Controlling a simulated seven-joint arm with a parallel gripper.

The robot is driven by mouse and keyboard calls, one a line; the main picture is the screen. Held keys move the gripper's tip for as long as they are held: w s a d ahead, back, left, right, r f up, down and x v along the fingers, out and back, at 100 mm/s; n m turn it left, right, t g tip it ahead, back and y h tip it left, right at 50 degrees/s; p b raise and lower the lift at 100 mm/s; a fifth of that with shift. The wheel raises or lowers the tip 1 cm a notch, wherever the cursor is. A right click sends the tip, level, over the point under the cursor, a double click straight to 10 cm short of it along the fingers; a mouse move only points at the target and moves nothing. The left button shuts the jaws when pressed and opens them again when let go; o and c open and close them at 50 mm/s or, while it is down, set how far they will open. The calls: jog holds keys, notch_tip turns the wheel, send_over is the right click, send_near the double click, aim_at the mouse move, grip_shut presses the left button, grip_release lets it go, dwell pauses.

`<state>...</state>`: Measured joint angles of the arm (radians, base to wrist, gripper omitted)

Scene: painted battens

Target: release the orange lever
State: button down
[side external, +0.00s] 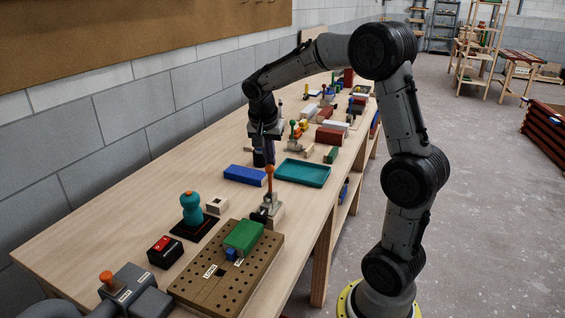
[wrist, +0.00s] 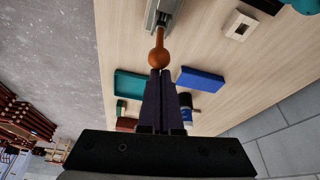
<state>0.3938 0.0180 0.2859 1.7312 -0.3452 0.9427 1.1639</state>
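The orange lever (side external: 270,185) has a round orange knob and stands roughly upright on a grey metal clamp (side external: 272,210) at the back edge of a perforated board. My gripper (side external: 264,163) hangs pointing down beyond the lever, its tips near knob height. In the wrist view the orange knob (wrist: 158,58) lies just past my fingertips (wrist: 161,72). The two fingers are together with nothing seen between them. Whether a tip touches the knob cannot be told. A green block (side external: 243,237) lies on the board in front of the clamp.
The perforated board (side external: 205,288) carries labels and a small blue block (side external: 232,254). A teal tray (side external: 303,173) and blue block (side external: 245,175) lie beyond the lever. A teal knob (side external: 192,207), red-topped box (side external: 165,250) and orange-knobbed grey device (side external: 122,288) stand left. Bare wood lies between.

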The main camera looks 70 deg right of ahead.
jog(key=d+r, duration=0.1)
jog(key=d, duration=0.3)
jog(key=a+v, duration=0.2)
jog(key=v, duration=0.7)
jog(key=shift+w+a, duration=0.2)
jog(key=shift+w, duration=0.15)
jog(key=s+a+r+n+t+y, duration=0.1)
jog(key=s+a+r+n+t, duration=0.3)
jog(key=s+a, duration=0.65)
jog(key=s+a+f+n+y, duration=0.2)
jog(key=s+a+f+n, duration=0.5)
jog(key=a+f+n, duration=0.2)
jog(key=f+n, duration=0.1)
jog(key=n, duration=0.1)
jog(key=shift+s+n+t+y, duration=0.4)
